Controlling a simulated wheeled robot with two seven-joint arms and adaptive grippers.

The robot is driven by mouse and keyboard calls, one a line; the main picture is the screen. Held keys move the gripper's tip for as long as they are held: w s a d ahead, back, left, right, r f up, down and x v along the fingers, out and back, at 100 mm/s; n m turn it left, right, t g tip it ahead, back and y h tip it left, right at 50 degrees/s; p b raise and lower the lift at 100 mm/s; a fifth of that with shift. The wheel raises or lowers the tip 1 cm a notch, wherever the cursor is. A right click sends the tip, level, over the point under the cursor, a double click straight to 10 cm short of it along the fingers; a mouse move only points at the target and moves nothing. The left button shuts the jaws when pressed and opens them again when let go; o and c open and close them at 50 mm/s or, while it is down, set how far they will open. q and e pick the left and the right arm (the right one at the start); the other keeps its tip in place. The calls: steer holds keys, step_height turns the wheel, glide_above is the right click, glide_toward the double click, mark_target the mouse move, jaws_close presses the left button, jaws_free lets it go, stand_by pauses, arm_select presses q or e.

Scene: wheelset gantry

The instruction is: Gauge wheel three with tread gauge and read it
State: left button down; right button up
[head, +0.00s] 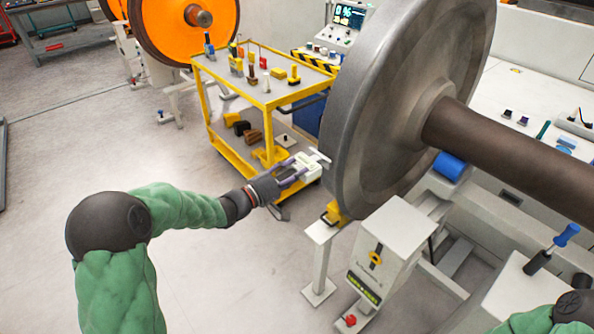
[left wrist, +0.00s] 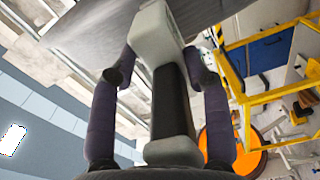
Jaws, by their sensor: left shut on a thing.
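My left gripper (head: 284,180) is shut on the tread gauge (head: 308,164), a pale device with a thin T-shaped end. The gauge is held close to the lower left rim of a large grey wheel (head: 370,110) on a brown axle; I cannot tell whether they touch. In the left wrist view, the gauge (left wrist: 156,35) lies between the two purple fingers of the left gripper (left wrist: 158,70), its dark panel facing the camera, with the grey wheel (left wrist: 85,35) behind it. No wheel number is readable. My right gripper is out of view.
A yellow trolley (head: 207,107) with small tools stands behind the gauge. A white pedestal box (head: 392,240) with a red button stands below the wheel. An orange wheel (head: 165,30) is at the back left. A blue-handled tool (head: 565,236) is at right.

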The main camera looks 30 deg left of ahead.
arm_select(q)
steer(key=b+v, duration=0.1)
steer(key=v, duration=0.6)
steer(key=shift+s, duration=0.2)
stand_by(0.7)
steer(key=shift+r, duration=0.1)
stand_by(0.4)
